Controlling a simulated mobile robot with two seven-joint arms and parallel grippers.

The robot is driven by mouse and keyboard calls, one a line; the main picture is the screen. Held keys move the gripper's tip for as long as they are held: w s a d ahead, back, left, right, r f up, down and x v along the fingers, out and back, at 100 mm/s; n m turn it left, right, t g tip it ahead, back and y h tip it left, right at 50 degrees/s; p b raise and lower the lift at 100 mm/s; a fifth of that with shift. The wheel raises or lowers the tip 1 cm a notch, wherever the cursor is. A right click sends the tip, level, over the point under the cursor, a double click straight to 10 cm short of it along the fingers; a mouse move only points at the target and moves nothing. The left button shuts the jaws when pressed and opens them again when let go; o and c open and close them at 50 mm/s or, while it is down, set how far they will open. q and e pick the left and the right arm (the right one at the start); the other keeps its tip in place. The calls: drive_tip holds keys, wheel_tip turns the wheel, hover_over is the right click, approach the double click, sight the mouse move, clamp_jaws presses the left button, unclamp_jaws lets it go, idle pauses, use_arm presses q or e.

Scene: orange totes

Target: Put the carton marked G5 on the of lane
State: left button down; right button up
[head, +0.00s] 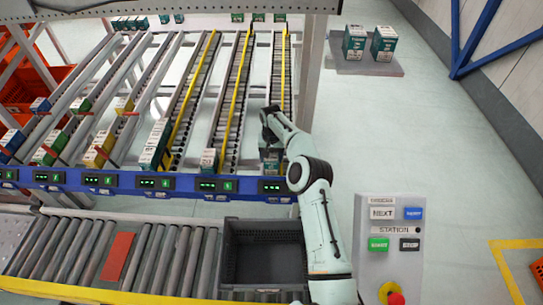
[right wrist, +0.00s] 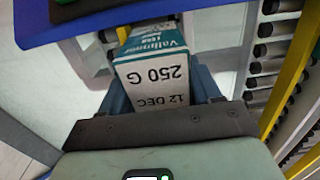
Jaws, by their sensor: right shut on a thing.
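My right gripper (head: 270,138) is over the front end of the rightmost roller lane (head: 281,85). It is shut on a white and teal carton (head: 271,157), which also shows in the right wrist view (right wrist: 153,72) between the two fingers. Its white face reads "250 G" and "12 DEC", upside down in that view; no G5 mark can be read. Whether the carton touches the rollers I cannot tell. Other cartons stand at the front of the neighbouring lanes, one white and teal (head: 209,160) and one green and white (head: 155,145). My left gripper is not in view.
A blue rail (head: 135,184) with green-lit displays crosses the lane fronts. A dark empty tote (head: 264,255) sits on the roller conveyor (head: 185,255). A button panel (head: 395,235) stands at right. Two cartons (head: 384,44) sit on a grey platform at the back right.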

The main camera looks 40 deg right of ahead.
drive_tip(key=shift+r, duration=0.1)
drive_tip(key=o, duration=1.3)
